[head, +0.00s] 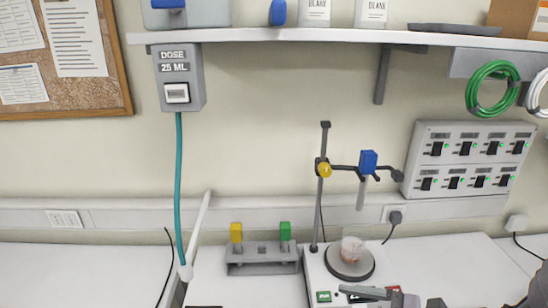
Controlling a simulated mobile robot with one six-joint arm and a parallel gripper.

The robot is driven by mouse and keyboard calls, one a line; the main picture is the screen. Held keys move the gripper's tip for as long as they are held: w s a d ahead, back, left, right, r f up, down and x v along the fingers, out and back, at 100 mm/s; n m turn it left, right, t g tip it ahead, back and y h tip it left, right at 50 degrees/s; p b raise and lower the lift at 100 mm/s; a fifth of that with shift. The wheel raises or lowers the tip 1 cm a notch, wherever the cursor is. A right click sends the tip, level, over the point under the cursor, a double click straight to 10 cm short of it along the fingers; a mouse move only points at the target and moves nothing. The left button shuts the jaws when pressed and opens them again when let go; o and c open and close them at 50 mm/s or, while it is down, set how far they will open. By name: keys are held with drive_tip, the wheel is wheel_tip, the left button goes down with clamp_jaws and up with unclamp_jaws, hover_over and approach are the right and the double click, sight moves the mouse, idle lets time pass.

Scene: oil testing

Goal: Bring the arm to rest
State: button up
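What looks like part of my gripper (376,296) shows at the bottom edge of the head view, in front of the hot plate. Most of it is cut off by the frame, and I cannot tell whether its fingers are apart or hold anything. A dark rounded part at the bottom right corner looks like my arm.
A glass beaker with pinkish liquid (352,249) stands on the hot plate (350,271). A stand (319,200) with a blue clamped piece (368,161) rises beside it. A grey rack (262,267) holds yellow and green-topped items. The bench (455,265) right of the plate looks clear.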

drive_tip(key=s+a+f+n+g+h+b, duration=0.2)
drive_tip(key=s+a+n+g+h+b, duration=0.3)
drive_tip(key=s+a+n, duration=0.4)
drive_tip(key=d+r+n+t+h+b, duration=0.1)
drive_tip(key=d+r+n+t+h, duration=0.3)
drive_tip(key=n+h, duration=0.1)
drive_tip(key=shift+s+d+r+n+h, duration=0.2)
drive_tip(key=shift+s+n+h, duration=0.2)
drive_tip(key=shift+n, duration=0.2)
